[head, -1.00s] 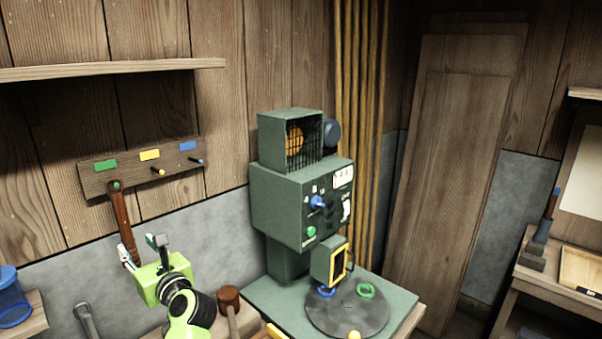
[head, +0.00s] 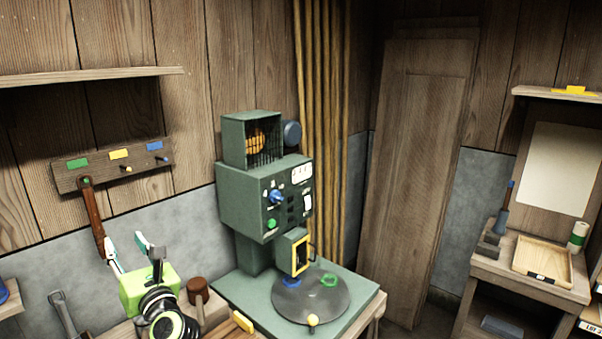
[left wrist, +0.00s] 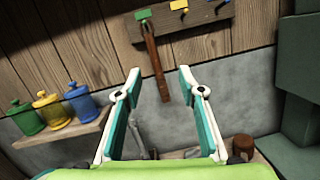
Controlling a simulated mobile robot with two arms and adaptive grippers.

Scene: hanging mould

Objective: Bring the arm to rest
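My left gripper (head: 127,246) is at the lower left of the head view, in front of the grey lower wall. In the left wrist view its two fingers (left wrist: 158,88) stand well apart with nothing between them touching either one. A wooden mould (head: 93,215) hangs from the green-labelled peg of the wall rack (head: 65,180); it also shows in the left wrist view (left wrist: 157,65), beyond the fingertips and apart from them. The other two pegs, under yellow and blue labels, are bare. My right gripper is in neither view.
A green machine (head: 265,205) with a round plate (head: 312,298) stands right of my gripper. A brown mallet (head: 198,291) lies close by on the bench. Lidded green, yellow and blue jars (left wrist: 78,100) stand on a left shelf. A side table (head: 480,267) holds a wooden tray (head: 541,258).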

